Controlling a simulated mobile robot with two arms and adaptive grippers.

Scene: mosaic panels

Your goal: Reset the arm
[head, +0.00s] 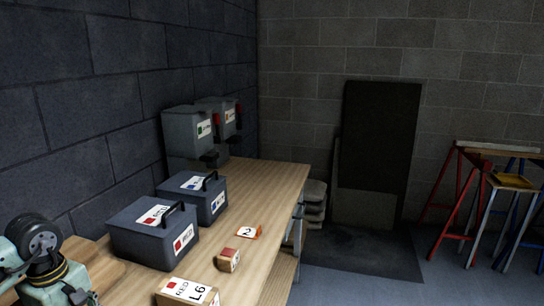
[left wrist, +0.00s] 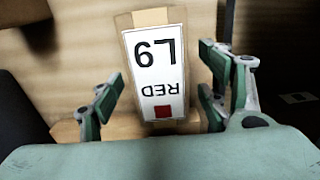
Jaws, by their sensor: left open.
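My left arm shows at the lower left of the head view, but its gripper is not clearly seen there. In the left wrist view my left gripper (left wrist: 160,78) is open, its two fingers apart with nothing held between them. A cardboard box (head: 165,297) with a white label reading RED L6 lies on the wooden bench at the bottom of the head view. The same box (left wrist: 125,22) shows upside down between and beyond the fingers in the left wrist view. My right gripper is not in view.
The wooden bench (head: 268,200) runs along the dark wall. Sawhorses (head: 463,195) stand far right.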

